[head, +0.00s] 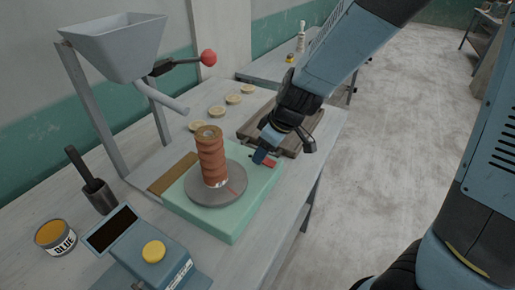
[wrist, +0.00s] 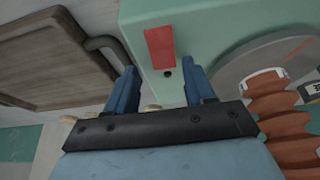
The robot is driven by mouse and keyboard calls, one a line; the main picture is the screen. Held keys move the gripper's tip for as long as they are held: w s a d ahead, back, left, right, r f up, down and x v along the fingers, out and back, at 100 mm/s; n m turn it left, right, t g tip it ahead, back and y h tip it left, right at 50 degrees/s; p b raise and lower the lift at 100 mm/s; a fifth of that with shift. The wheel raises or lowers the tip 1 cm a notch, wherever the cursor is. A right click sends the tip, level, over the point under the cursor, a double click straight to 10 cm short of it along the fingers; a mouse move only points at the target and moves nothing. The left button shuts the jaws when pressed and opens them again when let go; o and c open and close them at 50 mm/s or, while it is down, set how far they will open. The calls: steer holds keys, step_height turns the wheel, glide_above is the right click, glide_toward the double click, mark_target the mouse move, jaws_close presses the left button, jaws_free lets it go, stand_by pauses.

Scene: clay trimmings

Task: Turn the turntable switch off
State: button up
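The turntable has a mint-green base (head: 232,225) and a round grey disc (head: 232,190), and stands on the table. A brown ribbed clay piece (head: 211,158) stands upright on the disc. My gripper (head: 263,156) is just over that corner. In the wrist view its two blue fingers (wrist: 161,72) are apart with nothing between them, and the switch lies just beyond the tips. I cannot tell whether the fingers touch the base.
A wooden tray (head: 252,130) lies behind the turntable. A grey hopper (head: 117,45) with a red-knobbed lever (head: 208,58) stands at the left. A blue box with a yellow button (head: 154,252), a paint can (head: 56,238) and a dark-handled tool (head: 98,192) are at the front left.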

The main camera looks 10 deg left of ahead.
steer(key=shift+s+r, duration=0.1)
steer(key=shift+r, duration=0.05)
steer(key=v, duration=1.3)
steer(key=shift+r, duration=0.15)
steer(key=shift+d, duration=0.15)
